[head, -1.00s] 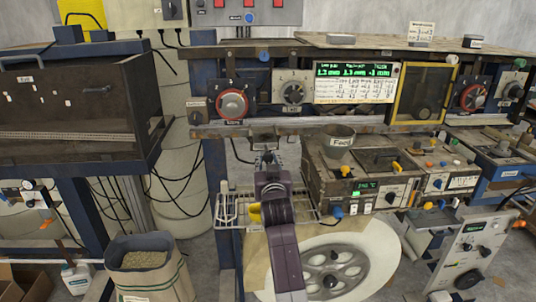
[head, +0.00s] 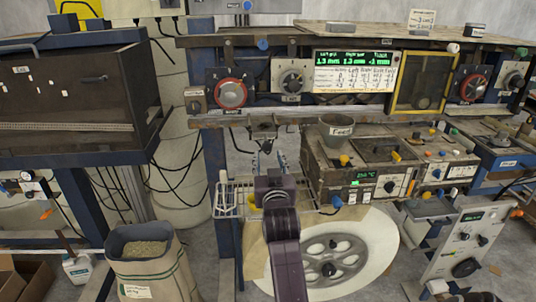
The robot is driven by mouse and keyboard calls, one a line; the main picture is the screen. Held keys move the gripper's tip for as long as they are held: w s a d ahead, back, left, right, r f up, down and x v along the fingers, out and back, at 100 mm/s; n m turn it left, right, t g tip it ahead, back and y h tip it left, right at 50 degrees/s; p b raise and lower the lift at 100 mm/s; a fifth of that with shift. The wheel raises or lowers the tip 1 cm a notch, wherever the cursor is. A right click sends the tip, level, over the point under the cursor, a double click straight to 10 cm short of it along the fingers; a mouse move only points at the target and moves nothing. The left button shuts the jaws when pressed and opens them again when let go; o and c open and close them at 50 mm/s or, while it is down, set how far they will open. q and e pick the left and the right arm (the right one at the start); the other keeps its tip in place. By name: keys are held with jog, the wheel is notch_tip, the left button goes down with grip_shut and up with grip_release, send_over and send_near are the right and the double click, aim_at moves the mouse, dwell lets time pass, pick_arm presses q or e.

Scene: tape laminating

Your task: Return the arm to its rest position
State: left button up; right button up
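My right arm (head: 283,225) rises from the bottom middle of the head view, purple and dark grey. My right gripper (head: 268,162) is at its far end, pointing away from me, below the machine's lower rail. Its fingers stand apart with a gap between them, and I see nothing held. The wrist hides part of the gripper. The wrist is in front of a wire rack (head: 228,197). My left arm and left gripper are not in view.
A control box with a green display (head: 362,183) and a grey funnel cup (head: 337,128) stand right of the gripper. The machine's rail (head: 230,121) runs above it. A large white reel (head: 375,240) is behind the forearm. A pellet sack (head: 150,270) stands lower left.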

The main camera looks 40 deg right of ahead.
dwell(0.5)
jog(key=s+a+f+n+g+y, duration=0.25)
jog(key=s+a+f, duration=0.35)
jog(key=f, duration=0.3)
jog(key=s+a+f+n+g+y, duration=0.25)
jog(key=s+a+f, duration=0.3)
jog(key=f, duration=0.35)
jog(key=s+a+f+n+g+y, duration=0.2)
jog(key=s+a+f+g, duration=0.3)
jog(key=s, duration=0.7)
jog(key=s+a+f+n+g+y, duration=0.1)
jog(key=s+a+f+g+y, duration=0.1)
jog(key=s+a+f, duration=0.75)
jog(key=s+d+f+g, duration=0.1)
jog(key=s+d+f, duration=0.1)
jog(key=f, duration=1)
jog(key=s+d+f, duration=0.1)
jog(key=s+f, duration=0.1)
jog(key=f, duration=1)
jog(key=s+d+f+g, duration=0.1)
jog(key=s+d+f, duration=0.2)
jog(key=s+f, duration=1.3)
jog(key=shift+s+n+b, duration=0.3)
jog(key=shift+s+b, duration=0.1)
jog(key=shift+s, duration=0.05)
